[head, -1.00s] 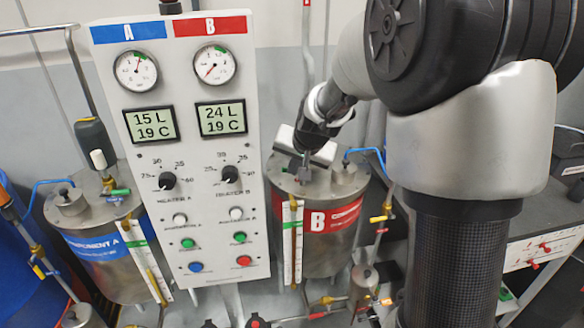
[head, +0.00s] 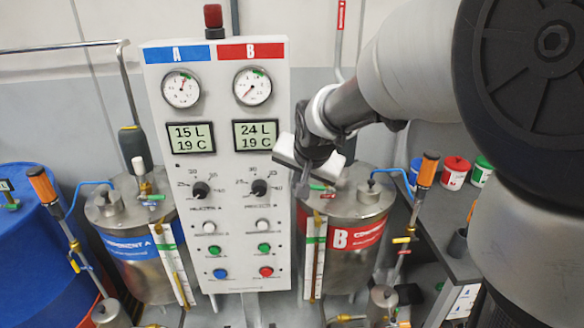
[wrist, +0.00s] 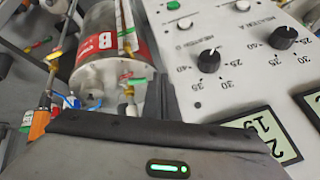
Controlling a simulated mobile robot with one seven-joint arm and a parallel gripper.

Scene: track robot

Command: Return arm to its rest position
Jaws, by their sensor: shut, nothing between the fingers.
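My arm enters the head view from the right, and its large dark joint fills the upper right corner. My gripper (head: 319,184) hangs at its end, by the right edge of the control panel (head: 222,270) and above the lid of tank B (head: 352,200). It is shut and holds nothing. Whether it touches the lid fitting behind it cannot be told. In the wrist view, the gripper housing fills the bottom, and the fingertips are not clearly visible. Tank B also shows at the upper left there (wrist: 98,45), and the panel at the right (wrist: 225,75).
The panel carries gauges, displays, knobs and buttons, with a red beacon (head: 213,20) on top. Tank A (head: 140,262) and a blue drum (head: 35,250) stand at the left. Several small pots (head: 455,172) stand on a bench behind.

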